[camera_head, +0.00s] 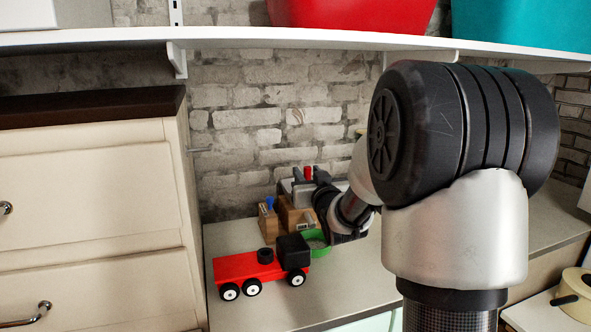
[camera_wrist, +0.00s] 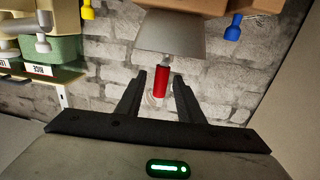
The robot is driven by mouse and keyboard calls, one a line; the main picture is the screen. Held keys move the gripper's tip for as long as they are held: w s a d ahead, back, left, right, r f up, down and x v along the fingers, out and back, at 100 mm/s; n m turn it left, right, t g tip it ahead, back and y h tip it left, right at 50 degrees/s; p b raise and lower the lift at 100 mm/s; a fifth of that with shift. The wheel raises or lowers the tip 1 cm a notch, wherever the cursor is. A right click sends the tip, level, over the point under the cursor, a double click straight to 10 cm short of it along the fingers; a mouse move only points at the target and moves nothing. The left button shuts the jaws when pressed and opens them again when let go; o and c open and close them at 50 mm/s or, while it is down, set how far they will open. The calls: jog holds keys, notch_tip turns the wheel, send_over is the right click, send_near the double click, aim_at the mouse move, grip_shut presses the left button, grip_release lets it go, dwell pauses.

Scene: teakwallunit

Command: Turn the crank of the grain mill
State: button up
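The grain mill has a wooden body (camera_head: 295,217) and stands on the counter against the brick wall. Its red crank handle (camera_head: 308,172) sticks up at the top. In the wrist view, which looks upside down, the red handle (camera_wrist: 161,82) shows beside the end of a grey, flared hopper (camera_wrist: 172,34). My gripper (camera_wrist: 159,78) is open, with one dark finger on each side of the handle and a visible gap on both sides. I cannot tell how deep the handle sits between the fingertips. In the head view my wrist partly hides the mill.
A red toy truck (camera_head: 262,268) and a green ring (camera_head: 317,243) are in front of the mill. A cream drawer cabinet (camera_head: 90,220) stands left. A white shelf (camera_head: 250,38) runs overhead. A green container labelled RICE (camera_wrist: 52,55) shows in the wrist view.

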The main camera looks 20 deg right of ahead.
jog(key=shift+w+d, duration=0.15)
jog(key=shift+w, duration=2.1)
jog(key=shift+c, duration=0.3)
grip_shut()
